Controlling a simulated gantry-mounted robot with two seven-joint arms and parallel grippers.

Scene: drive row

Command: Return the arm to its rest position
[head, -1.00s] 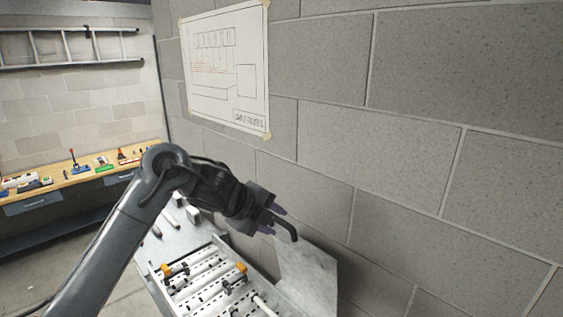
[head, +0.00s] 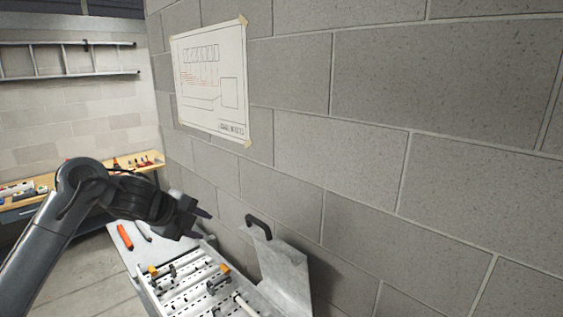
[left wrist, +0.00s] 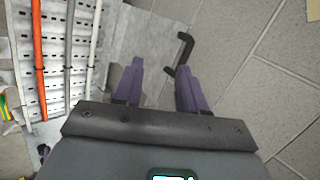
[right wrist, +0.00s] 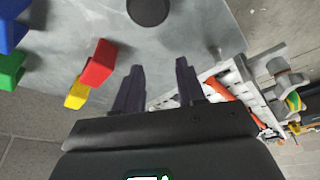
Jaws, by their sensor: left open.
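My left arm comes in from the left in the head view, and its gripper (head: 200,222) is open and empty. It hangs above the far part of a white slotted rack (head: 168,295) and to the left of a grey metal panel (head: 285,270) with a black handle (head: 258,224). A gap shows between gripper and handle in the head view. In the left wrist view the purple-grey fingers (left wrist: 160,68) are spread, and the handle lies just beyond the right fingertip. My right gripper (right wrist: 157,75) shows only in its own wrist view, with fingers apart and nothing between them.
The rack carries white rods and orange clips (head: 223,269). An orange tool (head: 125,237) lies on the grey surface behind it. A block wall with a taped drawing (head: 215,90) bounds the right side. The right wrist view shows a red block (right wrist: 98,63) and other coloured blocks.

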